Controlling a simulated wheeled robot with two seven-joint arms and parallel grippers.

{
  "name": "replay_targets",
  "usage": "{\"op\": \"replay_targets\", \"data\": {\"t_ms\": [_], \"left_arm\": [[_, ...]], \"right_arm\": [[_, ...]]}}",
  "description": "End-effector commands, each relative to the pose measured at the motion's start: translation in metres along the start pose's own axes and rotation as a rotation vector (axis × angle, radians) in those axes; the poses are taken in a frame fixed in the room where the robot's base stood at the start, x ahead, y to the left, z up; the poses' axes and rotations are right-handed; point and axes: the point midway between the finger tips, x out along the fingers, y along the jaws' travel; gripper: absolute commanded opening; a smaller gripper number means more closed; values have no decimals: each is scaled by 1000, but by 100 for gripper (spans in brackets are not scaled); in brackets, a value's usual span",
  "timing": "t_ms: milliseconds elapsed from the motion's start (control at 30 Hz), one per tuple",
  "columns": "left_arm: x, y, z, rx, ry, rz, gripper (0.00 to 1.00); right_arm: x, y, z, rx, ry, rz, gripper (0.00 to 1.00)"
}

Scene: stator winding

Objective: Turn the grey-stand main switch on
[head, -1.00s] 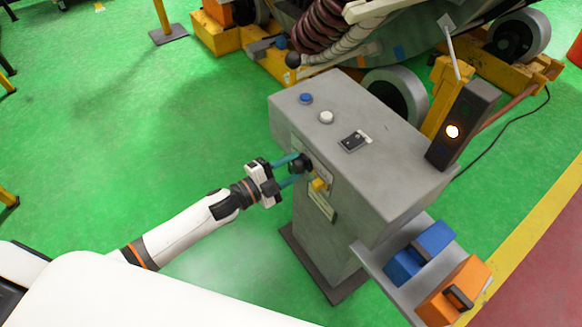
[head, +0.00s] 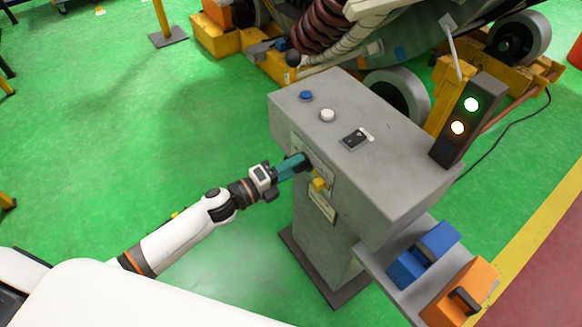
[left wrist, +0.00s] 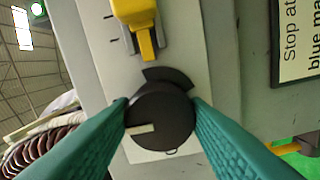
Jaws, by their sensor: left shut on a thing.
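The grey stand (head: 355,185) stands on the green floor with a black round main switch (head: 305,159) on its side panel. In the left wrist view the switch knob (left wrist: 160,115) is black with a pale pointer mark lying nearly sideways, to the left. My left gripper (head: 298,163) is shut on the knob, one teal finger on each side of it; the fingers also show in the left wrist view (left wrist: 160,116). The signal light box (head: 468,118) on the stand shows a lit green lamp and a lit warm-white lamp. My right gripper is not in view.
A yellow part (head: 319,184) sits beside the knob, near the left fingers. The stand's top has a blue button (head: 306,96), a white button (head: 327,115) and a small black switch (head: 356,138). Blue (head: 422,256) and orange (head: 460,292) boxes rest on a side shelf.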

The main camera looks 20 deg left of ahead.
Motion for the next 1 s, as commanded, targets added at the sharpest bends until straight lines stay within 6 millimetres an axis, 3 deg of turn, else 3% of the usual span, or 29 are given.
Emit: {"op": "replay_targets", "data": {"t_ms": [533, 567, 700, 1000], "left_arm": [[-1, -2, 1, 29, -2, -3, 19], [-1, -2, 1, 29, -2, -3, 43], [0, -1, 1, 28, -2, -3, 63], [-2, -1, 0, 26, -1, -2, 63]], "right_arm": [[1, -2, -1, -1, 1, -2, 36], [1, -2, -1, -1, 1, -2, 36], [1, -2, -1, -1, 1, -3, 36], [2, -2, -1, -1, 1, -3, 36]]}}
